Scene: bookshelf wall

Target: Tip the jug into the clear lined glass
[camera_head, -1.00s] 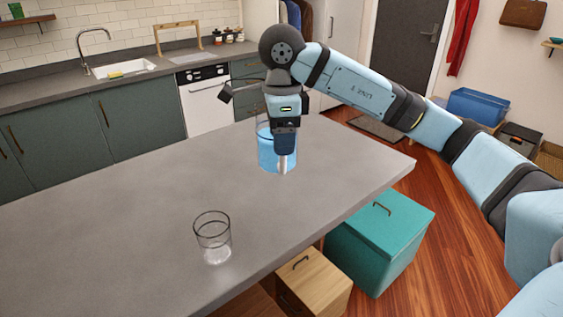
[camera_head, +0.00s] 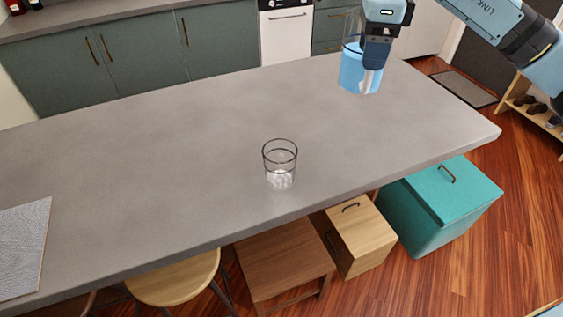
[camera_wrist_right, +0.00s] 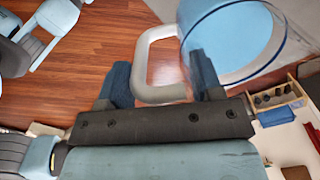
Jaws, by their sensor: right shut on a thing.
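The jug (camera_head: 355,72) is clear with blue contents and a pale handle. It is upright near the far right part of the grey counter; I cannot tell if it touches the top. My right gripper (camera_head: 374,60) is shut on its handle. In the right wrist view, the handle (camera_wrist_right: 153,50) lies between the fingers (camera_wrist_right: 163,84) and the blue jug body (camera_wrist_right: 232,40) is beyond. The clear lined glass (camera_head: 280,163) stands upright near the counter's front edge, with dark lines around its upper part. It is apart from the jug. My left gripper is not in view.
The grey counter (camera_head: 170,140) is clear between jug and glass. A grey textured mat (camera_head: 22,245) lies at its left end. Below the front edge are a round stool (camera_head: 178,280), wooden boxes (camera_head: 365,235) and a teal chest (camera_head: 440,205). Cabinets (camera_head: 140,55) stand behind.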

